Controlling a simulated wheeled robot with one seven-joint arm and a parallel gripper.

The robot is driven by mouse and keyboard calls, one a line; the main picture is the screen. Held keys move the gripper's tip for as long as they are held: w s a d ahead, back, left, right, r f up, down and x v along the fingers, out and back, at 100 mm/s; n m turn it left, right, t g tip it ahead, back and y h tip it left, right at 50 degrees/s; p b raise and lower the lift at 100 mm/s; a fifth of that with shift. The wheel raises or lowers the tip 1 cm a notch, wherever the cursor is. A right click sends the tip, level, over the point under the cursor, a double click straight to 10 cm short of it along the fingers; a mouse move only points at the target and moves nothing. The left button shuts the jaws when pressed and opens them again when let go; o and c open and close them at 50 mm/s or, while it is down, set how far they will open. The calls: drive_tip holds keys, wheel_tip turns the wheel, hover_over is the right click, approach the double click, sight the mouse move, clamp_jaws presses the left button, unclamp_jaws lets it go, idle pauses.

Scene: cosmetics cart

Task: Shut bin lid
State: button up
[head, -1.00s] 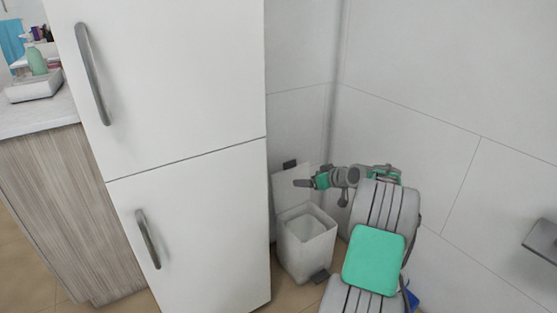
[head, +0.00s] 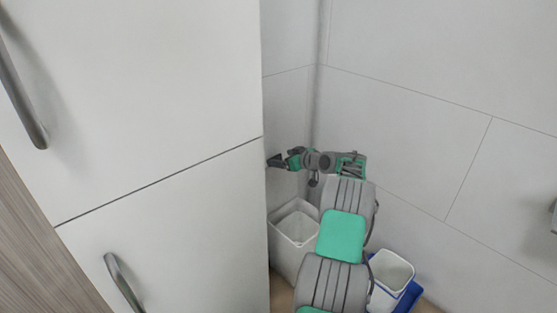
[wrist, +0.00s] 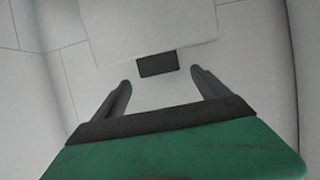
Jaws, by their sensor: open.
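The white bin (head: 291,243) stands open in the corner beside the tall cabinet, its inside showing in the head view. Its raised lid is hard to tell from the pale wall there. In the wrist view the white lid (wrist: 150,28) fills the upper middle, with a dark tab (wrist: 157,63) at its edge. My gripper (head: 274,161) is above the bin, close to the cabinet's edge. In the wrist view my gripper (wrist: 160,78) is open and empty, with the dark tab between and just beyond the fingertips. I cannot see any contact.
A tall white cabinet (head: 165,120) with grey handles stands close on the left. A smaller white bin (head: 391,270) with blue (head: 408,299) beside it stands on the right, partly behind my arm. Tiled walls close in behind and on the right.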

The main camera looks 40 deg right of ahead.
drive_tip(key=x, duration=0.2)
drive_tip(key=shift+w+f, duration=0.15)
drive_tip(key=shift+w, duration=0.2)
drive_tip(key=shift+c, duration=0.5)
drive_tip(key=shift+s+d, duration=0.1)
clamp_jaws()
